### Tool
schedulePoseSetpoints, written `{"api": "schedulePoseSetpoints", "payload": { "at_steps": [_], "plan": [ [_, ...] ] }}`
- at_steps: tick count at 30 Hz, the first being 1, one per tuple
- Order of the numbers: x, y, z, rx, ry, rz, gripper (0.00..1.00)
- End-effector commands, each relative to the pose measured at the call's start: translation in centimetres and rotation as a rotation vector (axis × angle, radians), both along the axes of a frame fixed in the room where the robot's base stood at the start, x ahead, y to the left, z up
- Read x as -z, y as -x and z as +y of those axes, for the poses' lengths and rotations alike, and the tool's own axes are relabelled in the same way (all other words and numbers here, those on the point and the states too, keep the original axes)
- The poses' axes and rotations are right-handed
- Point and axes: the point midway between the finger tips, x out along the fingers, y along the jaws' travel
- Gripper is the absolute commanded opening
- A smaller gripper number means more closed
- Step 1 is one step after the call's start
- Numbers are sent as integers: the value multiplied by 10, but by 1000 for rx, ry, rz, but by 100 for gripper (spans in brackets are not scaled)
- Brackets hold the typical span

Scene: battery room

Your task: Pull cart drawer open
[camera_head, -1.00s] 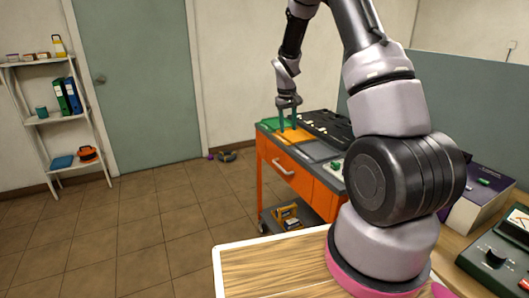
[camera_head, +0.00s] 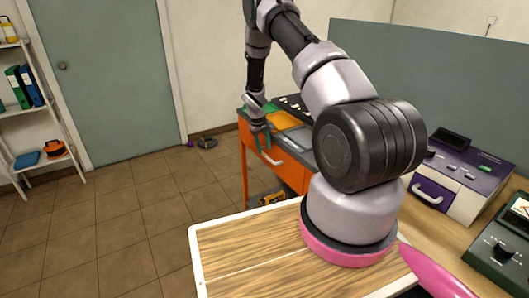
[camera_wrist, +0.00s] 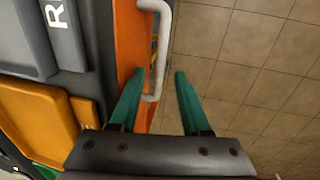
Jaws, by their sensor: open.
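The orange cart (camera_head: 244,165) stands beyond my wooden deck. Its orange drawer (camera_head: 291,171) looks shut, with a pale bar handle (camera_head: 272,159) on the front. My gripper (camera_head: 263,149) has teal fingers and is at the drawer front by the handle, pointing down. In the wrist view my gripper (camera_wrist: 158,85) is open and empty. The handle (camera_wrist: 160,55) shows between the lines of the two fingers, closer to the left one. The left finger overlaps the orange drawer front (camera_wrist: 130,40); the right one is over the floor. Contact with the handle cannot be told.
Bins and tools cover the cart top, including an orange bin (camera_wrist: 38,118). A yellow tool (camera_head: 272,198) lies on the lower shelf. The bench at right holds a purple-fronted device (camera_head: 440,192) and a green meter (camera_head: 500,240).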

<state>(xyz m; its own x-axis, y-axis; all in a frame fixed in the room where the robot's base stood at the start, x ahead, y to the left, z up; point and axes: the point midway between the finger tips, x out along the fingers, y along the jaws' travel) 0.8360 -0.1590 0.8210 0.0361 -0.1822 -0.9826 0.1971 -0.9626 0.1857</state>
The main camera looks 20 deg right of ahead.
Motion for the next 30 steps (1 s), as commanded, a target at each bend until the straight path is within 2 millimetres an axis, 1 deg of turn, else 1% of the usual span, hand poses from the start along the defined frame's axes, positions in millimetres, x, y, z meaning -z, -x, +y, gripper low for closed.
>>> {"api": "schedulePoseSetpoints", "payload": {
  "at_steps": [1,6,10,17,18,20,21,30],
  "plan": [
    [9,0,-2,0,0,1,47],
    [25,-1,-5,1,0,0,47],
    [29,-2,-5,0,0,-1,47],
    [29,-2,-5,0,0,-1,47],
    [29,-2,-5,0,0,-1,32],
    [29,-2,-5,0,0,-1,9],
    [29,-2,-5,0,0,-1,0],
    [29,-1,-5,0,0,-1,0]
  ]
}}
